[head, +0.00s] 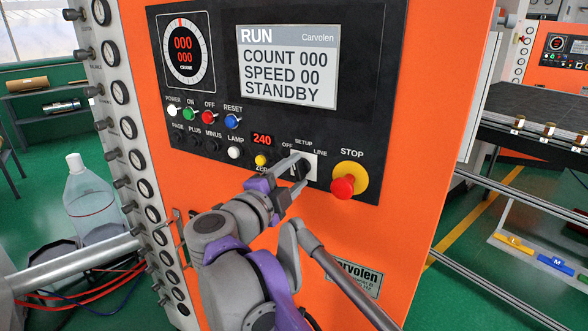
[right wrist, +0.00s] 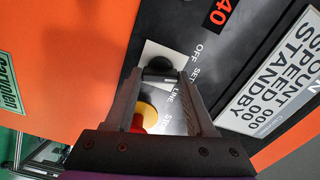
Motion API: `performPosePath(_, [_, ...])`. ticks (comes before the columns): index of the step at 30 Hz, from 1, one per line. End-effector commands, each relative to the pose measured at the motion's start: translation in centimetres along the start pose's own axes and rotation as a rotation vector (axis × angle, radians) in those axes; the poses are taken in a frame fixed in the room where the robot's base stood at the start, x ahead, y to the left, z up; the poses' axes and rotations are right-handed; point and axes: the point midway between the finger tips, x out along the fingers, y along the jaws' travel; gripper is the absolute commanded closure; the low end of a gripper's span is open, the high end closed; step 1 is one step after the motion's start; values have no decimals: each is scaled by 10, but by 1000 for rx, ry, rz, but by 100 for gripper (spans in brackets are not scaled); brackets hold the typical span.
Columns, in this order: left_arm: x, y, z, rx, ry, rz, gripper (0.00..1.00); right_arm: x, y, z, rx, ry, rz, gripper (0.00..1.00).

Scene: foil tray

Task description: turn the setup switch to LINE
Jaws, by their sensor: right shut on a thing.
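The setup switch (right wrist: 160,67) is a dark knob on a white plate, with the labels OFF, SETUP and LINE around it. In the head view its plate (head: 312,161) sits on the black panel, left of the red stop button. My right gripper (head: 301,167) reaches up to it, and the fingers hide much of the knob there. In the right wrist view the two fingers (right wrist: 160,79) stand on either side of the knob, shut on it. I cannot tell which label the knob points to. My left gripper is not in view.
The red stop button on its yellow base (head: 351,180) is close on the right. A yellow button (head: 261,160) and a white lamp button (head: 234,152) lie to the left. The screen (head: 288,66) above reads RUN and STANDBY. A grey bar (head: 335,268) runs below the panel.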

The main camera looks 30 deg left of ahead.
Motion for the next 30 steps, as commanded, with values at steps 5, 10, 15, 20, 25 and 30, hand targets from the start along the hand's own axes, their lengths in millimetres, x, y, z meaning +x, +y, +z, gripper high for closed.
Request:
performPosePath(5, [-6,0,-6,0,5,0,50,0,-1,0,168,0,-1,100])
performPosePath(10, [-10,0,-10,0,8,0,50,0,-1,0,330,0,-1,100])
performPosePath(15, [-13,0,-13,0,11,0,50,0,0,0,491,0,-1,100])
performPosePath(20, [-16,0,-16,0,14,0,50,0,0,0,641,0,-1,100])
performPosePath(25, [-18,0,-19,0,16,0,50,0,0,0,790,0,-1,100])
performPosePath(30, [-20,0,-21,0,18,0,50,0,1,0,915,0,0,100])
